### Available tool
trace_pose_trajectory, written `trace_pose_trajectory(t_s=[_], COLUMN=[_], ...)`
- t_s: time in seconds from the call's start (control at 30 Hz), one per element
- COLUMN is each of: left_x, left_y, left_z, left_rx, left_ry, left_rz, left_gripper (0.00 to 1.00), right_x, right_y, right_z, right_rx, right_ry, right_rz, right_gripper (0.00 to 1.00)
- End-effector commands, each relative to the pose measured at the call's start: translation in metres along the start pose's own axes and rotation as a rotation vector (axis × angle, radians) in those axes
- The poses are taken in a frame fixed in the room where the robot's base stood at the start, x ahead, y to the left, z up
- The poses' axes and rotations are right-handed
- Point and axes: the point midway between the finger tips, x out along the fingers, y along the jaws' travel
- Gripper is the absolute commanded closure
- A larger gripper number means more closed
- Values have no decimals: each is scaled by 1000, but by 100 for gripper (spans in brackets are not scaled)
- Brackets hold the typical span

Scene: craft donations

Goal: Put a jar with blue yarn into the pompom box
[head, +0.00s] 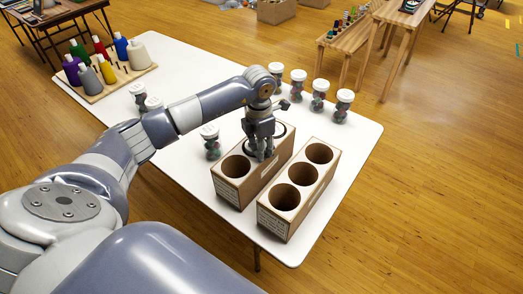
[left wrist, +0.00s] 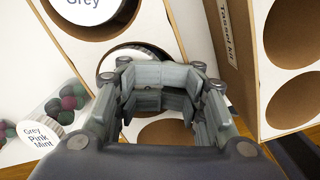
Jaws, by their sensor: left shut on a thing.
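My left gripper (head: 262,153) points down at the middle hole of the left cardboard box (head: 241,194). It is shut on a jar set in that hole; fingers hide most of it. A sliver of its white lid (left wrist: 133,57) shows in the left wrist view. The jar's contents and lid text are hidden. A white lid reading "Grey" (left wrist: 85,8) fills the far hole. The near hole (head: 236,166) is empty. Beside the box stands a jar of pompoms (head: 212,149), lid "Grey Pink Mint" (left wrist: 41,136). My right gripper is out of view.
A second box (head: 272,220), marked "Tassel Kit", has three empty holes, right of the first. Several capped jars (head: 319,97) line the white table's (head: 194,57) far right edge. Two more (head: 139,98) stand beyond my arm. A rack of coloured spools (head: 117,84) is far left.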

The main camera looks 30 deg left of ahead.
Motion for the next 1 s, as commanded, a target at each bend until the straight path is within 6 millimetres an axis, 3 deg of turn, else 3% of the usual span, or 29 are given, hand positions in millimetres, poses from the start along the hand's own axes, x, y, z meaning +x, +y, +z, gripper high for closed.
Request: trace_pose_trajectory(t_s=[0.03, 0.37, 0.4, 0.53, 1.0], left_x=[12, 11, 11, 11, 10], left_y=[12, 14, 14, 14, 11], left_z=[-9, -8, -8, -8, -7], left_rx=[-16, -16, -16, -16, -12], left_ry=[26, 25, 25, 26, 26], left_rz=[23, 21, 22, 21, 15], left_gripper=[100, 100, 69, 40, 38], right_x=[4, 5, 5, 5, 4], right_y=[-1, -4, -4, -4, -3], right_z=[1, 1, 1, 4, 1], right_rx=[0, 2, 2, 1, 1], right_ry=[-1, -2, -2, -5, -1], right_rz=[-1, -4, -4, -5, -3], right_gripper=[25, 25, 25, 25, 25])
